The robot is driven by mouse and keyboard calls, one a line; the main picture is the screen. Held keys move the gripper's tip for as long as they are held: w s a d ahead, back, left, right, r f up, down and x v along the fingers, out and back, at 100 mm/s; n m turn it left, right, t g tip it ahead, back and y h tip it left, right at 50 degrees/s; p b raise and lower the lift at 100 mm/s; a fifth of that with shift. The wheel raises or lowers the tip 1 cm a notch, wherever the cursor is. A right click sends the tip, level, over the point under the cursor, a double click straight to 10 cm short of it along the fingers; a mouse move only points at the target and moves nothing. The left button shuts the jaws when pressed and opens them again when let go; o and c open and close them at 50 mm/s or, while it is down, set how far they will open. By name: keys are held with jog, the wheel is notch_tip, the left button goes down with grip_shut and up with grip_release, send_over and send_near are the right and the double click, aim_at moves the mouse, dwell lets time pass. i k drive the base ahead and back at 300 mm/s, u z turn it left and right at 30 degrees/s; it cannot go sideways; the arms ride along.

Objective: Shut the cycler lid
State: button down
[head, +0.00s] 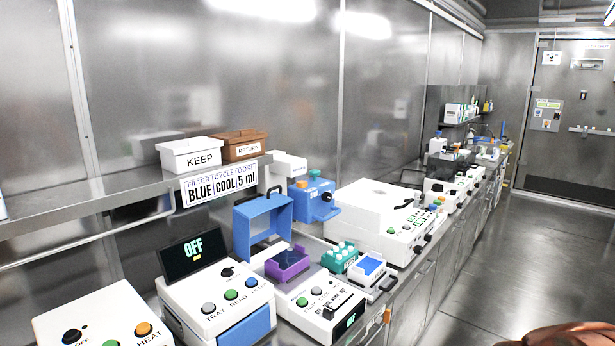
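The cycler (300,303) is a white machine on the bench with START and STOP buttons, a dark knob and a small green display on its front. Its blue lid (242,226) is a hollow frame standing up at the back left of the machine, so the cycler is open. A purple block (288,264) sits exposed on top of the cycler, in front of the raised lid. My gripper is not in view.
A white reader (220,296) with an OFF screen stands left of the cycler. A teal tube rack (340,257) and blue-topped tray (371,265) are to its right. A large white machine (368,212) stands beyond.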

aim_at(256, 220)
jog(key=u, duration=0.05)
jog(key=i, duration=0.65)
jog(key=u, duration=0.8)
jog(key=i, duration=0.5)
jog(key=u, duration=0.55)
